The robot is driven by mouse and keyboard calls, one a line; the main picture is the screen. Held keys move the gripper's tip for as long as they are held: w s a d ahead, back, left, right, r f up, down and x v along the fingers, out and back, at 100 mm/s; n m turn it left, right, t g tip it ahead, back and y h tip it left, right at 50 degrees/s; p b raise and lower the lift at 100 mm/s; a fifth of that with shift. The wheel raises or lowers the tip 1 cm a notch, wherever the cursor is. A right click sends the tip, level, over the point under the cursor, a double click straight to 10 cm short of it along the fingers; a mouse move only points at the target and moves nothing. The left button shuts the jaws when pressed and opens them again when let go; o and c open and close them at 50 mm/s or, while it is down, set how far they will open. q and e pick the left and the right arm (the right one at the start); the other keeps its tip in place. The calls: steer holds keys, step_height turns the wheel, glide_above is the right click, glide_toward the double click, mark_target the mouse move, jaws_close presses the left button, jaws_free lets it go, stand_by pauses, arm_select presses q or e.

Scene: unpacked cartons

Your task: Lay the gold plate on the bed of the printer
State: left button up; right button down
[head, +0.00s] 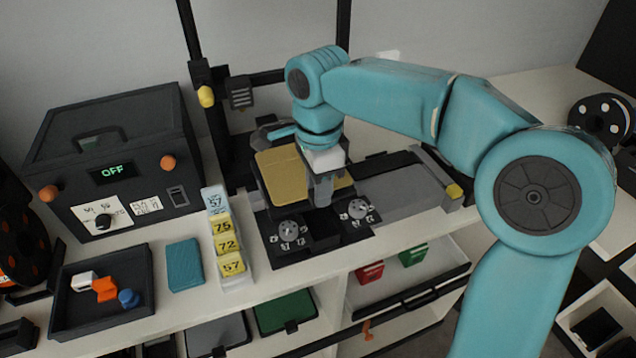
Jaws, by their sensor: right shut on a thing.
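The gold plate (280,176) is at the middle of the printer, over its dark bed (256,190), whose edge shows along the plate's left side. Whether the plate rests flat on the bed or is held just above it, I cannot tell. My right gripper (321,198) points down at the plate's front right part and is shut on the plate; its fingertips are partly hidden. The printer (222,135) is a black frame with tall uprights and two dials on its front base. My left gripper is not in view.
A dark box with an "OFF" display (110,172) stands left. In front are a black tray of small parts (100,318), a teal block (184,265) and a holder of numbered cards (228,245). A grey slab (400,192) lies right of the plate. A drawer (425,285) is open below.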

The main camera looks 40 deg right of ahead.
steer(key=shift+f, duration=0.2)
steer(key=shift+f+b, duration=0.65)
steer(key=shift+f, duration=0.1)
steer(key=shift+f, duration=0.25)
steer(key=c, duration=0.7)
jaws_free()
steer(key=shift+r, duration=0.1)
steer(key=shift+c, duration=0.2)
steer(key=shift+r+p, duration=1.45)
steer(key=shift+r, duration=0.2)
